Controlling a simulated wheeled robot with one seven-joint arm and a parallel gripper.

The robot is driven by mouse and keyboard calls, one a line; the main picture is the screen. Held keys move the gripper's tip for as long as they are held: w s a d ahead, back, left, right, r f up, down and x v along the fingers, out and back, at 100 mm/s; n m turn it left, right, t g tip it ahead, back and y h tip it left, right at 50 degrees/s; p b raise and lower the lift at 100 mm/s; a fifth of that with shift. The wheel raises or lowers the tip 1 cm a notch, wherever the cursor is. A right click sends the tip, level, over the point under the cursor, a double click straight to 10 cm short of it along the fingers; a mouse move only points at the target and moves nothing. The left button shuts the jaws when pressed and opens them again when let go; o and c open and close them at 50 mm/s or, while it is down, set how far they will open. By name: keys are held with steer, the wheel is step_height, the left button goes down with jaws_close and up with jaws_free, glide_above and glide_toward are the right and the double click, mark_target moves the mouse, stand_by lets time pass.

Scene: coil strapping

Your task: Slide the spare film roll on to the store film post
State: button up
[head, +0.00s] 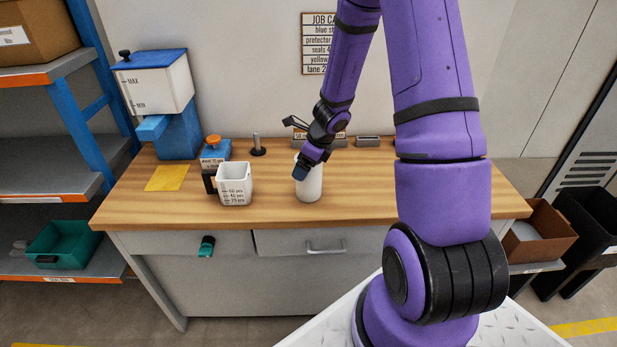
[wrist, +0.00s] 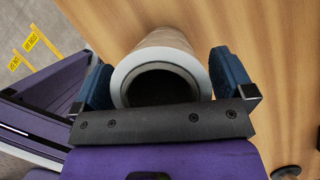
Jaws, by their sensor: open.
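The film roll (head: 311,186) is a white cylinder standing upright on the wooden bench top. In the wrist view the roll (wrist: 125,78) shows its white rim and dark hollow core. My gripper (head: 303,170) is at the roll's upper part. In the wrist view my gripper (wrist: 162,65) is open, with one blue finger on each side of the roll. The right finger looks close to the roll; I cannot tell if either touches. A short metal post (head: 257,141) on a dark round base stands at the back of the bench, left of the roll. It is bare.
A white measuring jug (head: 235,184) stands left of the roll. Behind it are a small blue box with an orange knob (head: 214,148), a yellow sheet (head: 167,178) and a blue-and-white dispenser (head: 160,90). The bench front (head: 280,221) between jug and roll is clear.

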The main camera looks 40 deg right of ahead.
steer(key=shift+c, duration=0.5)
steer(key=c, duration=0.8)
steer(key=shift+r, duration=0.1)
steer(key=s+d+r, duration=0.2)
steer(key=s, duration=0.5)
steer(key=s+d+r, duration=0.3)
steer(key=s, duration=0.5)
